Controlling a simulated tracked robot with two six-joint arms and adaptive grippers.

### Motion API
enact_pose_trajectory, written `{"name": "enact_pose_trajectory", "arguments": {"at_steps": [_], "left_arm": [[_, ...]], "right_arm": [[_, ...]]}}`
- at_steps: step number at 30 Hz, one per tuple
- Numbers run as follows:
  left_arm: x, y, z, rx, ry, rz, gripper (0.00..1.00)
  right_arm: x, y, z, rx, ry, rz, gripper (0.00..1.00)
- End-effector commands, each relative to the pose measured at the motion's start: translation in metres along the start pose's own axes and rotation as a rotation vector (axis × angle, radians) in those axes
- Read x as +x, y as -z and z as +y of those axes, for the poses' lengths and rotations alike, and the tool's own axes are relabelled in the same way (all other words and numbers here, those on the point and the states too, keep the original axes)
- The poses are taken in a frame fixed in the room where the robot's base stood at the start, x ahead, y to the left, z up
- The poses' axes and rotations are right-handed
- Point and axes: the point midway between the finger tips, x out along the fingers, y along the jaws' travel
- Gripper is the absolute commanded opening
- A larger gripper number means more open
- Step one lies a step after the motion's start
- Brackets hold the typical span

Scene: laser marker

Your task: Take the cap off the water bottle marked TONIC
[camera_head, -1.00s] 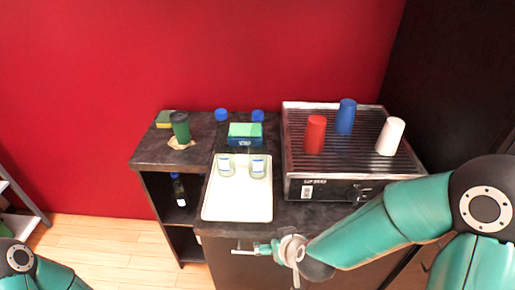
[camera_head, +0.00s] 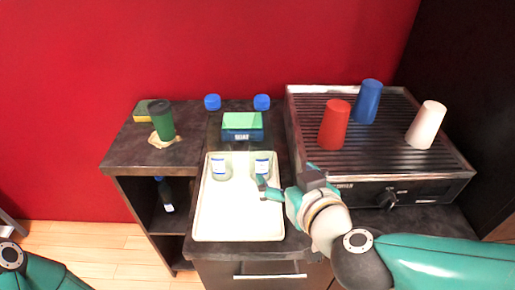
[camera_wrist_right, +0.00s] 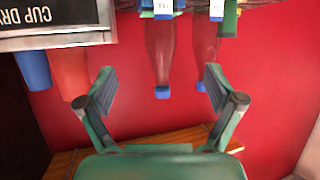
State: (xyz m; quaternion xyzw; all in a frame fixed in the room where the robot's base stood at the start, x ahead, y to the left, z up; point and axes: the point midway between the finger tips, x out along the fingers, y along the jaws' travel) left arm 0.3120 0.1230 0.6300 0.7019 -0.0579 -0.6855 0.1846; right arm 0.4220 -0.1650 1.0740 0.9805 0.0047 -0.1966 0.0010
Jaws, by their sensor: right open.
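Two clear bottles with blue caps and white labels stand on the pale tray (camera_head: 232,228). In the head view their caps are the left cap (camera_head: 212,102) and the right cap (camera_head: 262,102). The label print is too small to tell which is TONIC. My right gripper (camera_head: 268,187) is open and empty, in front of the right bottle (camera_head: 262,167). In the upside-down wrist view that bottle's cap (camera_wrist_right: 162,93) appears between my open fingers (camera_wrist_right: 160,80), apart from them. The other cap (camera_wrist_right: 201,87) is partly behind a fingertip. My left gripper is out of view.
A cup rack machine (camera_head: 405,160) on the right carries a red cup (camera_head: 334,124), a blue cup (camera_head: 368,101) and a white cup (camera_head: 426,124). A green-topped blue box (camera_head: 242,126) is behind the tray. A green cup (camera_head: 162,119) stands on the left counter.

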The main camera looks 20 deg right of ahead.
Motion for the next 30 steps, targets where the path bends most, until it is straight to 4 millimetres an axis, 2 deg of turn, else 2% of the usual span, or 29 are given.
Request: {"name": "enact_pose_trajectory", "arguments": {"at_steps": [5, 14, 16, 21, 30], "left_arm": [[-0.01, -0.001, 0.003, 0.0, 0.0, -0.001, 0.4], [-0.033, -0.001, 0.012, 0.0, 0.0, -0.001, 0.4], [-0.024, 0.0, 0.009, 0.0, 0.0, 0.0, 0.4], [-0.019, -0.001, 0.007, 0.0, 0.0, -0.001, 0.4], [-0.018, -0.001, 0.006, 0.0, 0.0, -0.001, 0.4]], "right_arm": [[0.014, 0.003, 0.001, -0.004, -0.006, -0.002, 0.92], [0.05, 0.003, 0.002, -0.003, -0.005, -0.008, 0.92], [0.067, -0.003, 0.002, 0.001, -0.003, -0.005, 0.92], [0.096, -0.002, 0.002, 0.001, -0.002, -0.002, 0.92], [0.116, 0.0, 0.001, 0.0, -0.001, -0.001, 0.92]]}}
